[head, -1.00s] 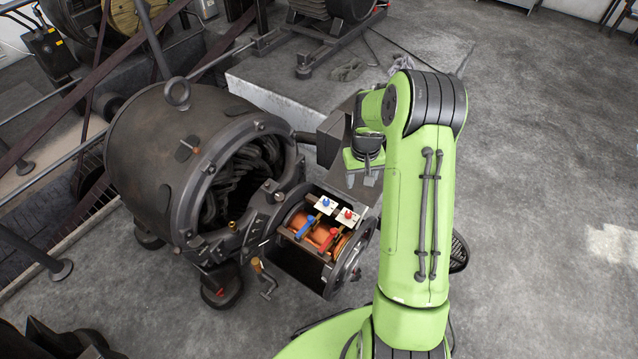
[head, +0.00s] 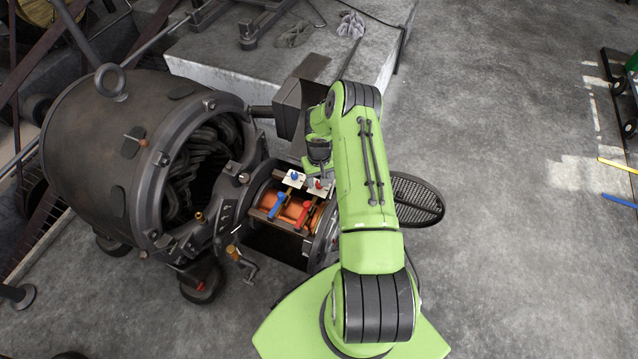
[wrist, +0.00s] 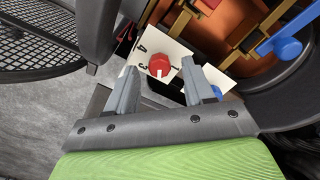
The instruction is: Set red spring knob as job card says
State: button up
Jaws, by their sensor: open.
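The red spring knob (wrist: 160,65) sits on a white dial plate (wrist: 147,50) whose visible digits include 4 and 3. In the wrist view it shows between the two finger tips of my gripper (wrist: 159,71), which is open; I cannot tell if the fingers surround it or are still above it. In the head view the red knob (head: 318,184) shows just below my gripper on the dynamo's open end. The blue knob (head: 294,175) on its own white plate is to its left. I cannot make out a job card.
A red-ended lever (head: 304,208) and a blue-ended lever (head: 278,205) lie by the copper commutator just in front of the plates. The big dark dynamo housing (head: 120,150) stands to the left.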

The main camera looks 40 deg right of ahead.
jog(key=shift+f, duration=0.6)
grip_shut()
